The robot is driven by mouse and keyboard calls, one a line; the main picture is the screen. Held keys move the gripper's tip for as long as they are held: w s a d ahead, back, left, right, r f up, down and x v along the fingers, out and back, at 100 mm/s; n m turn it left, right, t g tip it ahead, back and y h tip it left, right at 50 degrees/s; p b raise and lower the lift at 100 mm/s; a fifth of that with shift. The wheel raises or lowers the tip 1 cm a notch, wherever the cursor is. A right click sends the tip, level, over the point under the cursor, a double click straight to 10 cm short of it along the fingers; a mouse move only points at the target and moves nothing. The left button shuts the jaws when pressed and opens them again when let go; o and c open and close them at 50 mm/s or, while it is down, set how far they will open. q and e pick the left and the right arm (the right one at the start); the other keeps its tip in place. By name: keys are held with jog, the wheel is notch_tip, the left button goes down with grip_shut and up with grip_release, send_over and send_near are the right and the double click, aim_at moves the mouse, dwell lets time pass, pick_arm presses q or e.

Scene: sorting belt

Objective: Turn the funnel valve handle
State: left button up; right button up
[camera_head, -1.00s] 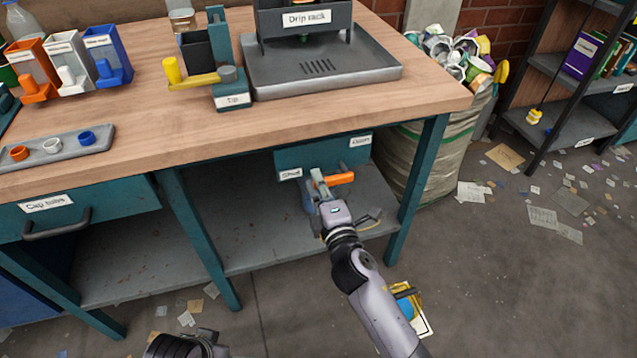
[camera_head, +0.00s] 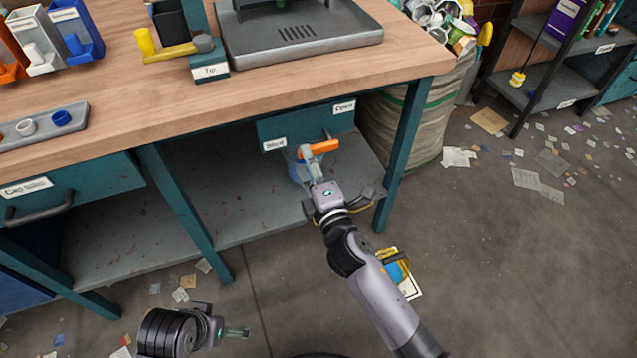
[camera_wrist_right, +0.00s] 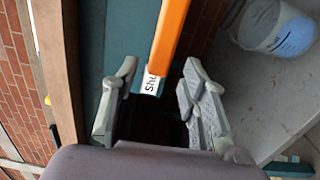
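The orange valve handle (camera_head: 318,149) sticks out in front of the teal panel (camera_head: 290,128) under the bench, between its "Shut" label (camera_head: 274,144) and "Open" label (camera_head: 343,106). My right gripper (camera_head: 308,158) is just below the handle's left end. In the right wrist view the handle (camera_wrist_right: 170,38) reaches down between the spread fingertips of the right gripper (camera_wrist_right: 160,72), with a gap visible on both sides. The "Shut" label shows partly behind the handle's end. My left gripper (camera_head: 237,332) is low at the bottom of the head view, away from the bench; its finger opening is too small to judge.
A translucent bucket with blue (camera_wrist_right: 272,28) stands on the lower shelf (camera_head: 240,195) behind my right gripper. A yellow-and-blue item (camera_head: 396,268) lies on the floor beside my right arm.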

jog(key=v, duration=0.8)
jog(key=shift+s, duration=0.2)
